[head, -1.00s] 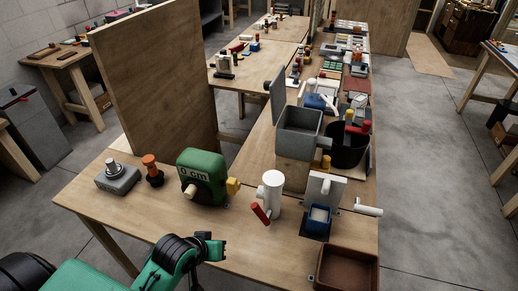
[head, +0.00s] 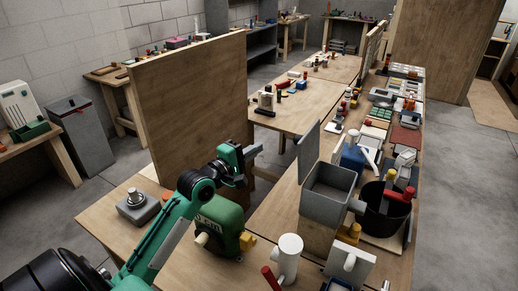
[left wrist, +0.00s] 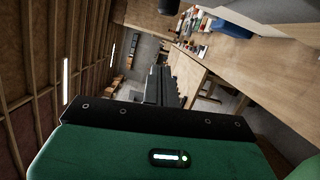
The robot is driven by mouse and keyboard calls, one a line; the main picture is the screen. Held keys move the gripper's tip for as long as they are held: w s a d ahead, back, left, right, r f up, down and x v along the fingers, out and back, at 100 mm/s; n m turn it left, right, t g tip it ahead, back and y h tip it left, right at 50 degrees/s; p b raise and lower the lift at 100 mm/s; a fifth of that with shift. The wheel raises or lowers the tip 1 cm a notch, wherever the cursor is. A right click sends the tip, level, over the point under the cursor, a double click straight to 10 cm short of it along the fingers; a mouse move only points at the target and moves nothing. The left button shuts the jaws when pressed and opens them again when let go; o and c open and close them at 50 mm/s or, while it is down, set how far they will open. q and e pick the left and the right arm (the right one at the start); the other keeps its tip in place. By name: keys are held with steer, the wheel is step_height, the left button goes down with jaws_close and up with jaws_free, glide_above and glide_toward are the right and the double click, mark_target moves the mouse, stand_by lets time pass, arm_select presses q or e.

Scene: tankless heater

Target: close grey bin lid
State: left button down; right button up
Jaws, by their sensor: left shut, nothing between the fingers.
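The grey bin (head: 328,207) stands open on a wooden block on the long workbench. Its lid (head: 309,146) stands upright along the left side of the bin, and I can see into the bin. My left gripper (head: 254,151) is shut and empty, in the air to the left of the lid and apart from it. In the left wrist view the dark fingers (left wrist: 163,88) point away over green housing. A grey surface at the top right there is cut off, and I cannot tell what it is. My right gripper is not in view.
A black pot (head: 386,211) is right of the bin, and a white cylinder (head: 288,257) stands in front.

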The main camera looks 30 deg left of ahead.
arm_select(q)
steer(key=w+d+p, duration=0.4)
steer(key=w+d, duration=0.1)
steer(key=w, duration=0.2)
steer(key=shift+w+d+r, duration=0.2)
steer(key=shift+w+r, duration=0.05)
steer(key=shift+w, duration=0.05)
